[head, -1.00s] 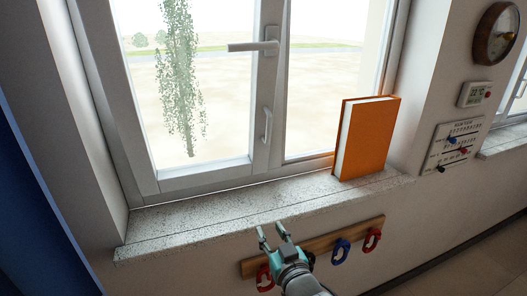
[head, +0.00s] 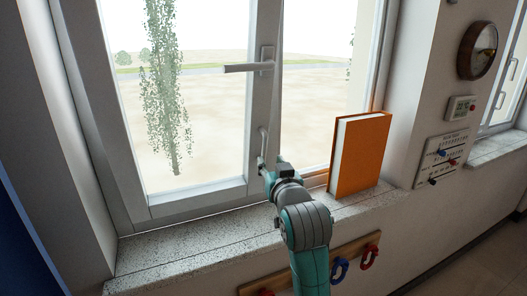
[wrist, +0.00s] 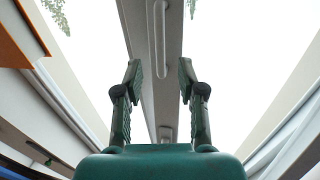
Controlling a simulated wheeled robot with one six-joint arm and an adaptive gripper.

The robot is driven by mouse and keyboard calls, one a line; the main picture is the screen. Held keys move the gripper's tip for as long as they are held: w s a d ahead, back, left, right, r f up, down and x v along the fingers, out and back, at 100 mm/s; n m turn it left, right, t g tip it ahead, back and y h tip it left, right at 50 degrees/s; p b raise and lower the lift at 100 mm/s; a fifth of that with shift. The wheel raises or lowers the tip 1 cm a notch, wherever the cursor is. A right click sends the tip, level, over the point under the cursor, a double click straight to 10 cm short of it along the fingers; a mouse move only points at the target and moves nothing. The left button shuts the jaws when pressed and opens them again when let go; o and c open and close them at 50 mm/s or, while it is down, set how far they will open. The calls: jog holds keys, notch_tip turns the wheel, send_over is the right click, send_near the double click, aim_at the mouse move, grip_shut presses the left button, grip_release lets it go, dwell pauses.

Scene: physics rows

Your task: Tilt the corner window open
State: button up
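The corner window (head: 222,185) has a white frame and a clear pane. Its lever handle (head: 250,67) lies level, pointing left. Below it, a slim upright pull bar (head: 263,142) is on the sash's right stile. The bar also shows in the wrist view (wrist: 159,40), lined up between the fingers. The sash looks flush with its frame. My gripper (head: 265,168) is raised at the bar's lower end in the head view. In the wrist view my gripper (wrist: 160,72) is open with nothing pinched; whether the fingers reach around the bar, I cannot tell.
An orange book (head: 361,155) stands upright on the speckled sill (head: 190,232), just right of my arm. A wooden rail (head: 345,258) with red and blue hooks is below the sill. A clock (head: 478,50) and calendar (head: 440,158) hang right. The sill's left part is clear.

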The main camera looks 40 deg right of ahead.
aim_at(265, 152)
jog(key=x, duration=0.8)
jog(key=shift+w+d, duration=0.1)
jog(key=shift+w, duration=0.1)
grip_shut()
